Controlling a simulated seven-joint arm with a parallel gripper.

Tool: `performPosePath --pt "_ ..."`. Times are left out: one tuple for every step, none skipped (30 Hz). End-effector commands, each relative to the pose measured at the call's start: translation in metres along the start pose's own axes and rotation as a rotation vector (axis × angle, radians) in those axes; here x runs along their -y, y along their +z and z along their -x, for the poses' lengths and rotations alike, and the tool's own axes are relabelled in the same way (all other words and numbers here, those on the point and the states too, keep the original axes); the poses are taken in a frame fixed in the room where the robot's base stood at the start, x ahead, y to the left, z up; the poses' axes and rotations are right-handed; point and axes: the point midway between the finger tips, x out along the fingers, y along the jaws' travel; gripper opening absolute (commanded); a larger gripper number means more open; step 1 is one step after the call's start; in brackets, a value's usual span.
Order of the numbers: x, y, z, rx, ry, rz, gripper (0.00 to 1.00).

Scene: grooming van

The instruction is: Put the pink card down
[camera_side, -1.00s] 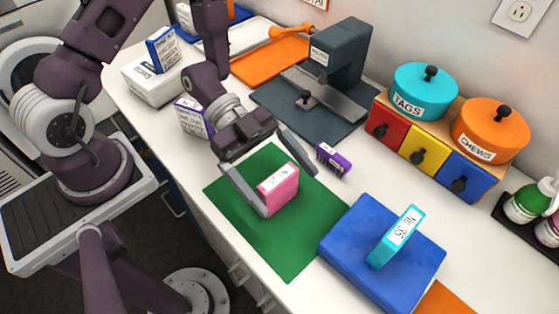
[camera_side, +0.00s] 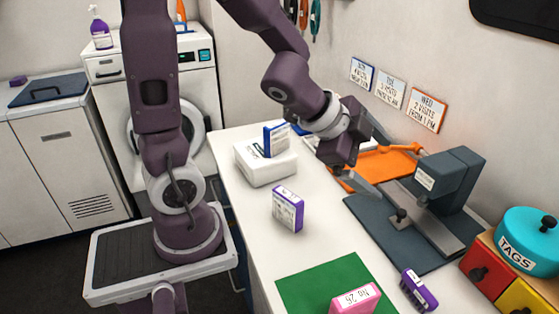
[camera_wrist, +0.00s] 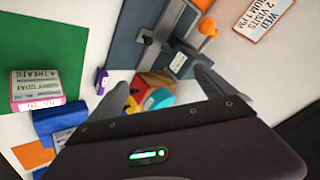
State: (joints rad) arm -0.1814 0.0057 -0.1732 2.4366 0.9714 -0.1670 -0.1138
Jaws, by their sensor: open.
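The pink card (camera_side: 355,298), a thick block marked "No 25", stands on the green mat (camera_side: 318,282) at the bottom of the side view, its lower part cut off by the frame. My gripper (camera_side: 374,160) is open and empty, raised well away from the card, over the far part of the counter near the orange tray. Its spread fingers also show in the wrist view (camera_wrist: 160,88).
A purple card (camera_side: 288,208) stands on the counter, and a small purple block (camera_side: 418,290) lies right of the mat. A white box (camera_side: 266,165) holds a blue card. A dark press-like device (camera_side: 440,195) and an orange tray (camera_side: 375,168) stand near my gripper.

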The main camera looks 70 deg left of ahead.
Motion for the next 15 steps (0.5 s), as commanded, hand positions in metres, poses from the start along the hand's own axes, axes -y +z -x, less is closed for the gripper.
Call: performPosePath --pt "0.022 0.01 0.034 0.084 -0.13 0.111 0.94" --pt "0.028 0.02 0.055 0.142 -0.186 0.203 0.94" --pt "0.025 0.033 0.083 0.205 -0.228 0.334 0.94" --pt "0.017 0.041 0.102 0.243 -0.234 0.429 0.94" --pt "0.006 0.047 0.119 0.272 -0.225 0.517 0.94" --pt "-0.013 0.052 0.137 0.298 -0.192 0.619 0.94" --pt "-0.027 0.054 0.149 0.31 -0.16 0.682 0.94" --pt "-0.04 0.055 0.158 0.319 -0.125 0.733 0.94" --pt "-0.056 0.055 0.168 0.328 -0.08 0.784 0.94" --pt "-0.065 0.054 0.174 0.331 -0.052 0.812 0.94" --pt "-0.072 0.053 0.178 0.333 -0.028 0.831 0.98" --pt "-0.078 0.053 0.182 0.336 -0.007 0.848 0.98" --pt "-0.081 0.052 0.184 0.338 0.004 0.855 0.98" --pt "-0.082 0.052 0.184 0.339 0.009 0.858 0.98" --pt "-0.083 0.052 0.184 0.34 0.01 0.859 0.98"
